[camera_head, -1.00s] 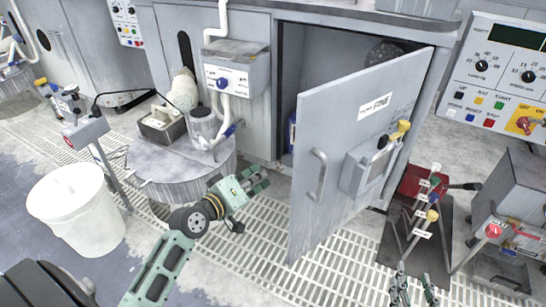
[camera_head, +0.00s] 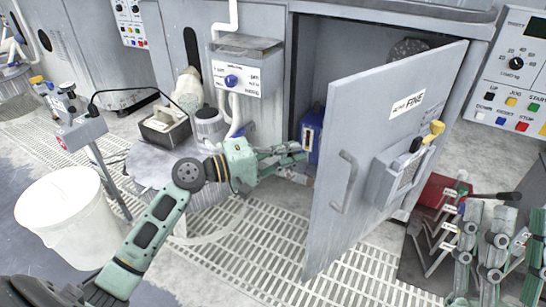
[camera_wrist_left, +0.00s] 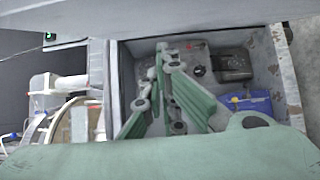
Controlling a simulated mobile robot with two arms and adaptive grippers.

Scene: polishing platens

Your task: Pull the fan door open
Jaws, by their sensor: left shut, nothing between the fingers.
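The grey fan door (camera_head: 385,160), labelled FINE, stands ajar, swung outward from its cabinet. Its bar handle (camera_head: 346,182) is on the outer face near the free left edge. My left gripper (camera_head: 303,153) is shut and empty, at the cabinet opening left of the door's free edge, apart from the handle. In the left wrist view its fingers (camera_wrist_left: 165,60) come together in front of the open cabinet interior (camera_wrist_left: 205,50). My right gripper (camera_head: 492,210) is at the lower right with its fingers apart, holding nothing visible, away from the door.
A blue object (camera_head: 313,135) is inside the cabinet, close to my left fingertips. A round platen stand (camera_head: 150,172) and a white bucket (camera_head: 65,220) are to the left. A red-and-black lever stand (camera_head: 428,240) is right of the door. The grating (camera_head: 260,250) in front is clear.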

